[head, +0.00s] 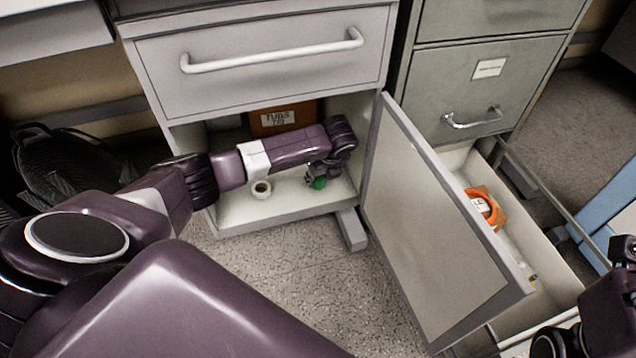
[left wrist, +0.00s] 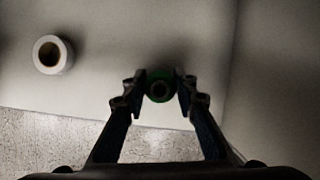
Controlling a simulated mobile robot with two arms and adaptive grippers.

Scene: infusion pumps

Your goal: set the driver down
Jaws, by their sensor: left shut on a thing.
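My left gripper (head: 316,172) reaches into the open cabinet, low over its pale floor (head: 292,203). It is shut on the driver, whose green handle (head: 319,183) shows just below the fingers. In the left wrist view the driver (left wrist: 160,88) is seen end-on, as a green ring with a dark centre between the fingertips (left wrist: 160,92). The rest of the driver is hidden, and I cannot tell whether it touches the cabinet floor. My right arm is partly in view at the lower right edge; its jaws cannot be made out.
A white tape roll (head: 261,189) stands on the cabinet floor left of the driver; a labelled brown box (head: 281,118) is behind. The cabinet door (head: 432,225) hangs open at right. An open drawer (head: 545,265) beyond holds an orange roll (head: 485,207).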

